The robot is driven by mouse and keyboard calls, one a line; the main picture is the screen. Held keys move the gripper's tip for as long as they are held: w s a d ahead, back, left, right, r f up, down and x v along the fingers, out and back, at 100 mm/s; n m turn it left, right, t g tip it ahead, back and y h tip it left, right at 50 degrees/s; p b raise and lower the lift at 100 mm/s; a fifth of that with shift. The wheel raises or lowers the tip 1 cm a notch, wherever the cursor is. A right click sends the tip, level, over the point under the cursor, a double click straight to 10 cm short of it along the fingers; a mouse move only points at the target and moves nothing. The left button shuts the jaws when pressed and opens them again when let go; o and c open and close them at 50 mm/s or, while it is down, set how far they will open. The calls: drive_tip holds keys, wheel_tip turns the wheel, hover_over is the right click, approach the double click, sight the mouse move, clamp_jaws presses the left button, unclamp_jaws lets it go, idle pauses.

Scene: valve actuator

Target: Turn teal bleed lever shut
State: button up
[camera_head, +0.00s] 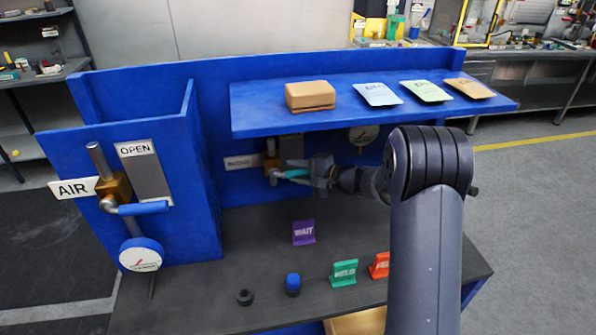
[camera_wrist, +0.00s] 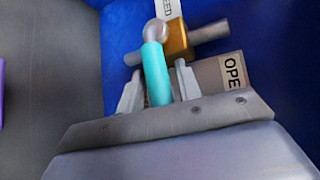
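The teal bleed lever (camera_head: 291,174) sticks out from a brass valve body (camera_head: 272,162) on the blue back panel, under the shelf. In the wrist view the lever (camera_wrist: 156,72) runs from a round pivot down between my fingers. The brass body also shows there (camera_wrist: 178,40). My gripper (camera_head: 308,172) is at the lever's free end, with one finger on each side. In the wrist view my gripper (camera_wrist: 160,88) looks open, with a narrow gap right of the lever. Contact on the left side cannot be told. The lever's lower end is hidden behind the gripper body.
An OPEN plate (camera_wrist: 234,72) is right of the valve. A shelf (camera_head: 262,122) with a box and pouches overhangs the lever. A gauge (camera_head: 362,135) is behind my arm. The AIR valve's blue handle (camera_head: 142,208) is at left. Small signs and knobs stand on the bench (camera_head: 215,290).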

clamp_jaws()
drive_tip(key=shift+f, duration=0.1)
idle(0.3)
drive_tip(key=shift+f+b, duration=0.25)
drive_tip(key=shift+b, duration=0.85)
drive_tip(key=shift+f+y+b, duration=0.15)
drive_tip(key=shift+y+b, duration=0.25)
drive_tip(key=shift+b, duration=0.45)
drive_tip(key=shift+m, duration=0.3)
drive_tip(key=shift+r, duration=0.2)
drive_tip(key=shift+o, duration=1.1)
unclamp_jaws()
